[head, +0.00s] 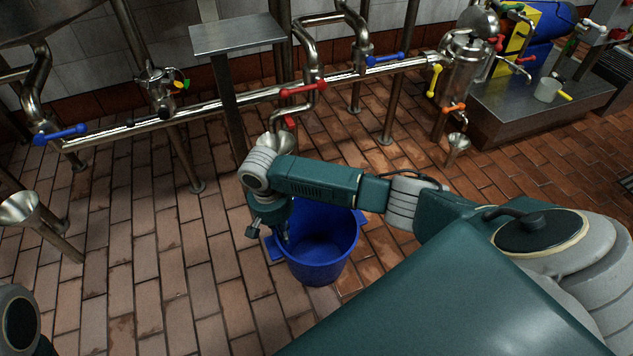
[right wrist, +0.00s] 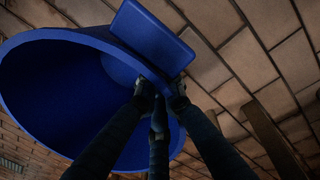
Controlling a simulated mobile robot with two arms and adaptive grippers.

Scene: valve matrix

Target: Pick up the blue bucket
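The blue bucket (head: 325,250) is upright on the brick floor, below my right forearm in the head view; I cannot tell whether its base touches the floor. A blue handle tab sticks out at its left side. My right gripper (head: 284,236) points down at the bucket's left rim. In the right wrist view the bucket (right wrist: 60,100) fills the left half, and the fingers of my right gripper (right wrist: 161,92) close on its rim beside the tab, some inside and some outside. My left gripper is out of view; only part of my left arm shows at the lower left.
A steel pipe with blue and red valve handles (head: 303,88) runs along the wall behind the bucket. A steel post with a flat top (head: 238,34) stands behind it. Funnels stand at the left (head: 18,208) and right (head: 458,142). The floor left of the bucket is clear.

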